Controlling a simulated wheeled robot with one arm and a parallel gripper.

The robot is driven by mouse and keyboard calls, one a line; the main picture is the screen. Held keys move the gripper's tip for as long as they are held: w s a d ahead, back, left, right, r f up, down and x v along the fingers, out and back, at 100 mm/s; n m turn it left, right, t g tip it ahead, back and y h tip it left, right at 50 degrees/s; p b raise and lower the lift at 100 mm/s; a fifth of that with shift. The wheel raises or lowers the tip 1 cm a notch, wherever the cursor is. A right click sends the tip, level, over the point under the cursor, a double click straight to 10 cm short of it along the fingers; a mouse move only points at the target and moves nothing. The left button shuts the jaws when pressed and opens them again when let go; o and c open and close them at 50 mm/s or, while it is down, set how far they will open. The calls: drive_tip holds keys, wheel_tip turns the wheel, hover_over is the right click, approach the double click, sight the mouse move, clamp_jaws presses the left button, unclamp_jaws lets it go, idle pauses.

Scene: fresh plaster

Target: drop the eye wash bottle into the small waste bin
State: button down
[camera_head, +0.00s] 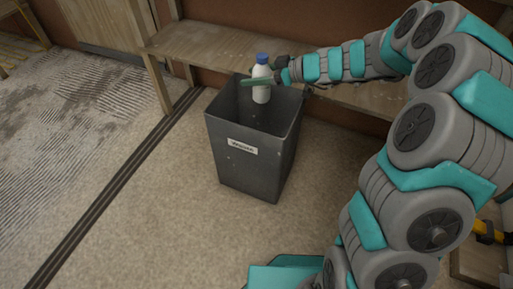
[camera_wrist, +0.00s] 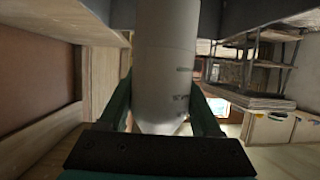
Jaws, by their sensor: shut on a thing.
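The eye wash bottle (camera_head: 261,92) is white with a blue cap and is held upright over the mouth of the waste bin. My gripper (camera_head: 256,82) is shut on its middle. In the wrist view the bottle (camera_wrist: 166,70) fills the centre, between the two green fingers of my gripper (camera_wrist: 165,112). The small waste bin (camera_head: 238,165) is a dark grey, open-topped box with a white label on its front. It stands on the floor below the bottle. The bin's bottom inside is hidden.
A wooden bench (camera_head: 215,43) runs along the wall behind the bin. A dark strip (camera_head: 120,180) crosses the floor at the left, with streaked, dusty flooring beyond it. In the wrist view, shelving (camera_wrist: 255,65) and pale boxes (camera_wrist: 270,127) stand at the right. Floor in front of the bin is clear.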

drive_tip(key=shift+f, duration=0.45)
unclamp_jaws()
drive_tip(key=v, duration=0.7)
drive_tip(key=shift+d, duration=0.35)
drive_tip(key=shift+s+r, duration=0.1)
